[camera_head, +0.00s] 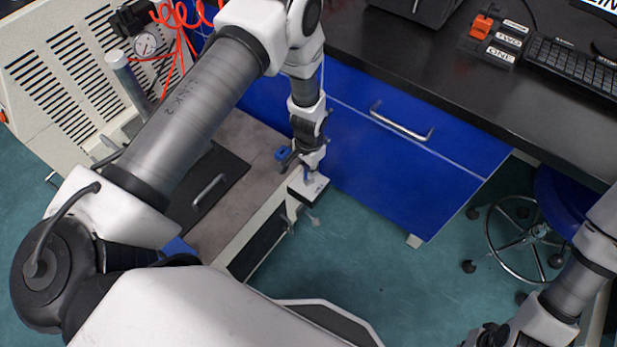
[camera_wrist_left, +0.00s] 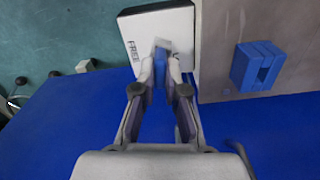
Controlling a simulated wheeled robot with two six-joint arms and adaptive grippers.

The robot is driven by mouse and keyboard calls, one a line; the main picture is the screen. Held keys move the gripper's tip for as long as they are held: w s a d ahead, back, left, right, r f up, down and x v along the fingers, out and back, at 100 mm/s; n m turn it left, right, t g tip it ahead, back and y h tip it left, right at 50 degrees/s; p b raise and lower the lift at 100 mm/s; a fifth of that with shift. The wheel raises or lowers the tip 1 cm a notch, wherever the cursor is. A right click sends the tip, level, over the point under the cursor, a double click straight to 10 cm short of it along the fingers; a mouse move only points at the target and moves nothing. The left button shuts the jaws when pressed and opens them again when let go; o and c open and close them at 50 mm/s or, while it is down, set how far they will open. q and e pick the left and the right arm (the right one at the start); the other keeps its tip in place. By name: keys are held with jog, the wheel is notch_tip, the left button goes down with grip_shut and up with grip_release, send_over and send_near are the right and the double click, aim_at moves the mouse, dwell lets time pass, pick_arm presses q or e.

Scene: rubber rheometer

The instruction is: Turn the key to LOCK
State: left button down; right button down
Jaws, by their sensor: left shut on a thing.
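My left gripper (camera_head: 308,168) points down over a small white-topped box (camera_head: 318,190) with dark sides, beside the blue cabinet. In the left wrist view, the fingertips of the left gripper (camera_wrist_left: 161,62) are shut on a blue key (camera_wrist_left: 160,57) that stands on the box (camera_wrist_left: 126,25). The word FREE is readable on the box's left part. The LOCK marking is not visible, and the fingers hide part of the key. My right arm comes in at the lower right, and its gripper (camera_head: 488,336) is cut off by the bottom edge, so its fingers cannot be made out.
A blue block (camera_wrist_left: 257,66) lies on the brown-grey surface beside the box. A blue drawer cabinet (camera_head: 390,150) with a metal handle stands close behind the gripper. A wheeled stool (camera_head: 520,235) is at the right. A beige machine with a gauge (camera_head: 145,44) is at the left.

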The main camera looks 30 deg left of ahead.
pick_arm(q)
jog(key=n, duration=0.2)
jog(key=shift+r+n+p, duration=0.1)
jog(key=shift+n+p, duration=0.2)
jog(key=shift+n, duration=0.9)
jog(key=c, duration=0.9)
grip_release()
